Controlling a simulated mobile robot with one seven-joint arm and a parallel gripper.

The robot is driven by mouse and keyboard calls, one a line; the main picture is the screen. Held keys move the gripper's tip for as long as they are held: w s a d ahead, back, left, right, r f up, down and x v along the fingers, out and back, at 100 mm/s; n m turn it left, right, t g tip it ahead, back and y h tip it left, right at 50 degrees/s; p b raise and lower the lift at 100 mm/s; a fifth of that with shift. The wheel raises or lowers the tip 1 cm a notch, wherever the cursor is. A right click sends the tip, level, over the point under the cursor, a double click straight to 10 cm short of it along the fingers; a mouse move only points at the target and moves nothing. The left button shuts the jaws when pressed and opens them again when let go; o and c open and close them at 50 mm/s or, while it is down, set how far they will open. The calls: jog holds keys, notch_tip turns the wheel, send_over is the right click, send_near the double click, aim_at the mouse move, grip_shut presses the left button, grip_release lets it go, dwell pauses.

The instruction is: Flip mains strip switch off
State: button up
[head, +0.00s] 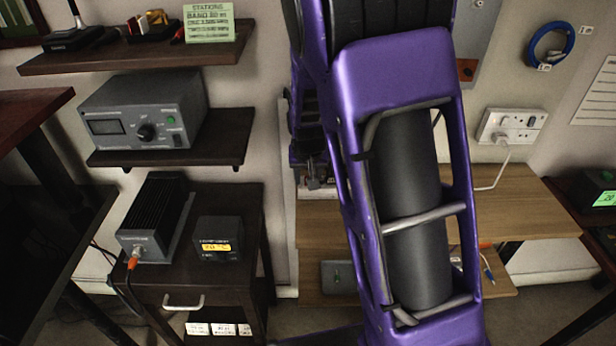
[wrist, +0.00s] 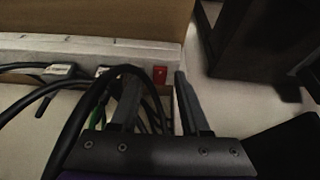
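The white mains strip (wrist: 118,52) runs across the wrist view from the left edge to the middle, with plugs and cables on it. Its red switch (wrist: 160,74) is at the strip's right end. My gripper (wrist: 156,82) is open, one finger to each side of the switch as seen in the picture. I cannot tell whether either fingertip touches the strip. Black cables overlap the left finger. In the head view my gripper (head: 318,176) is small and partly hidden behind my purple arm, low by the wall; only a piece of the strip shows there.
Black plug cables (wrist: 75,98) and a green one crowd the left of the fingers. A wooden desk (head: 535,215) and a dark cabinet (head: 235,205) flank the spot. A wall socket (head: 512,126) with a white lead is above the desk.

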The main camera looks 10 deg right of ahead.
grip_shut()
jog(key=shift+r, duration=0.1)
jog(key=shift+w+d+r+g+p, duration=0.15)
jog(key=shift+r+g+p, duration=0.2)
jog(key=shift+p, duration=0.55)
jog(key=shift+w+g+p, duration=0.15)
jog(key=shift+g+p, duration=0.3)
jog(key=shift+p, duration=0.15)
jog(key=shift+w+f+g+p, duration=0.1)
jog(key=shift+f+g+p, duration=0.15)
jog(key=shift+g+p, duration=0.35)
jog(key=shift+o, duration=1)
grip_release()
